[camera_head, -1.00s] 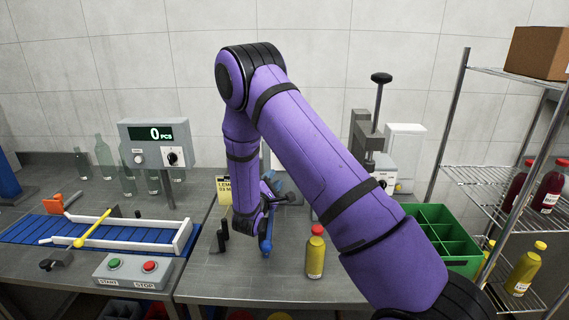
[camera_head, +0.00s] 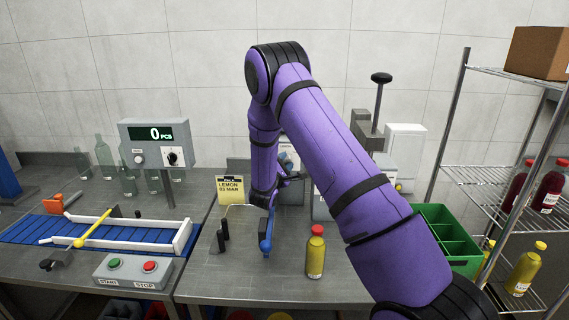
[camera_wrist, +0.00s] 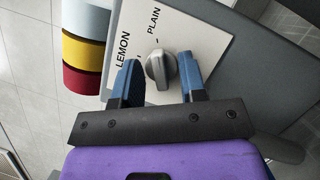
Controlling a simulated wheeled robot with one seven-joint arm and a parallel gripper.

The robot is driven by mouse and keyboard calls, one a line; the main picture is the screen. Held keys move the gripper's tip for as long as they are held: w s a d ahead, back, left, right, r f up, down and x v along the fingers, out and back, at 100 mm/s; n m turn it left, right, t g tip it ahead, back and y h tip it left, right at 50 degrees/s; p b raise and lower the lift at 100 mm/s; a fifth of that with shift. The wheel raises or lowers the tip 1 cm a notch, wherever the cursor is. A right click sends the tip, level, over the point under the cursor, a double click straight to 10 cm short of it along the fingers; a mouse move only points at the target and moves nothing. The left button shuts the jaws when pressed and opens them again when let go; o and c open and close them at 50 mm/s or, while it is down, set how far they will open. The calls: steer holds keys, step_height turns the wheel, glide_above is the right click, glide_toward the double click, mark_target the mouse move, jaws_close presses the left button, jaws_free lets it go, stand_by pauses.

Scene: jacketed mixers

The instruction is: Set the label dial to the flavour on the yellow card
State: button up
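The label dial (camera_wrist: 161,68) is a grey round knob on a pale plate (camera_wrist: 200,35) in the wrist view. The words LEMON and PLAIN show beside it; any other words are hidden. The dial's ridge lies roughly toward a small mark near PLAIN. My gripper (camera_wrist: 161,82) is open, with one blue finger on each side of the dial and gaps between. In the head view my gripper (camera_head: 285,178) is partly hidden behind my arm. The yellow card (camera_head: 231,189) stands on the table and reads LEMON, with a second line below.
A yellow bottle with a red cap (camera_head: 315,256) stands at the table's front. A green divided crate (camera_head: 447,218) and a wire shelf are to the right. White, yellow and red rolls (camera_wrist: 84,48) sit beside the dial plate.

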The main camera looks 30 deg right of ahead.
jaws_close()
steer(key=shift+n, duration=0.4)
steer(key=n+t, duration=0.2)
steer(key=n, duration=0.1)
steer(key=n+t, duration=0.1)
steer(key=n, duration=0.3)
steer(key=shift+f+t+y, duration=0.1)
steer(key=shift+t+y, duration=0.3)
steer(key=n+t+y, duration=0.1)
steer(key=n, duration=0.1)
steer(key=n+t+y, duration=0.1)
steer(key=n, duration=0.5)
steer(key=shift+s+t+y, duration=0.1)
steer(key=shift+t+y, duration=0.3)
steer(key=shift+n, duration=0.3)
jaws_free()
